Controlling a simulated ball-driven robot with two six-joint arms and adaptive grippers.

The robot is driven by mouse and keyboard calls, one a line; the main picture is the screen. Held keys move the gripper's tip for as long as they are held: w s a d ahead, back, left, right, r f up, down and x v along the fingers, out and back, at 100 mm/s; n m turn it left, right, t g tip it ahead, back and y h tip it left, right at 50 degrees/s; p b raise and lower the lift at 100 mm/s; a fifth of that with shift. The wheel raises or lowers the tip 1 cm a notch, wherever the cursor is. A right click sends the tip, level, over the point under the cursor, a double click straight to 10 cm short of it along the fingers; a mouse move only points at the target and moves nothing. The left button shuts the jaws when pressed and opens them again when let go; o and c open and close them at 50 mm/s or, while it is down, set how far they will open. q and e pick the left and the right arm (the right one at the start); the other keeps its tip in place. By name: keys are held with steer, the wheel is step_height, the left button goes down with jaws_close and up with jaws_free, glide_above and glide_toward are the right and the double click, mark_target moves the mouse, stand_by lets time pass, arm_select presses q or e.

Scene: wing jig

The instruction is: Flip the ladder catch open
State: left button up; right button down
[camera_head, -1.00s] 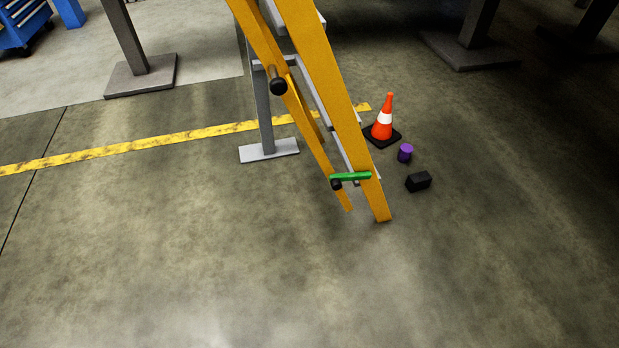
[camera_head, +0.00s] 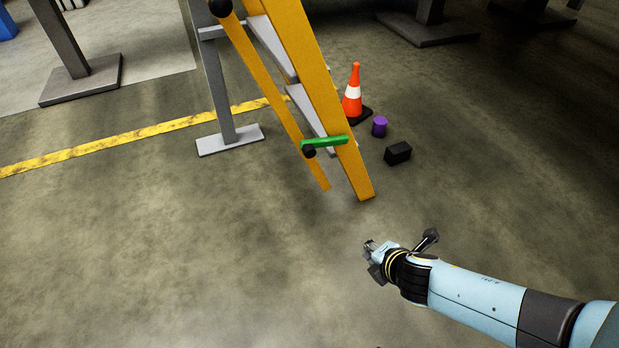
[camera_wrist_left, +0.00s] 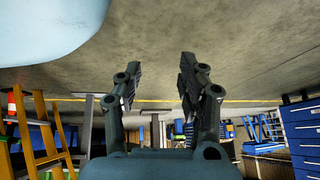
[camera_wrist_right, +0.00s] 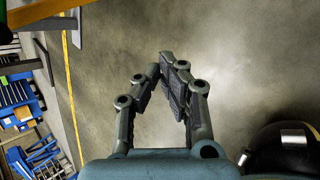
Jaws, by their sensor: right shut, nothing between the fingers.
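The yellow-orange ladder (camera_head: 317,90) stands open on the floor in the head view. The ladder catch (camera_head: 325,143) is a green bar lying across the two ladder legs near their feet, with a black knob (camera_head: 309,152) at its left end. My right gripper (camera_head: 370,246) is below and to the right of the catch in the picture, apart from the ladder. Its fingers meet at the tips with nothing between them in the right wrist view (camera_wrist_right: 161,70). My left gripper (camera_wrist_left: 160,75) shows only in its own wrist view, open and empty. The ladder (camera_wrist_left: 42,125) stands at left there.
An orange cone (camera_head: 353,95), a purple cylinder (camera_head: 380,126) and a black block (camera_head: 398,153) stand on the floor right of the ladder. The floor in front is clear.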

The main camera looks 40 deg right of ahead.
mark_target(327, 145)
arm_select(q)
steer(key=w+d+r+t+b, duration=0.2)
steer(key=w+r+t+b, duration=0.2)
steer(key=b, duration=0.7)
steer(key=w+r, duration=0.2)
steer(key=w, duration=0.2)
steer(key=shift+w+d+r+h, duration=0.2)
steer(key=shift+d+r+h, duration=0.15)
steer(key=shift+r+h, duration=0.05)
arm_select(e)
steer(key=w+r+n+t, duration=0.2)
steer(key=w+n+t, duration=0.1)
steer(key=w+n, duration=0.4)
steer(key=w+r+n+t, duration=0.2)
steer(key=w+n+t, duration=0.1)
steer(key=w+n, duration=0.5)
steer(key=shift+w+a+r, duration=0.25)
steer(key=shift+w+a, duration=0.15)
steer(key=shift+w, duration=0.05)
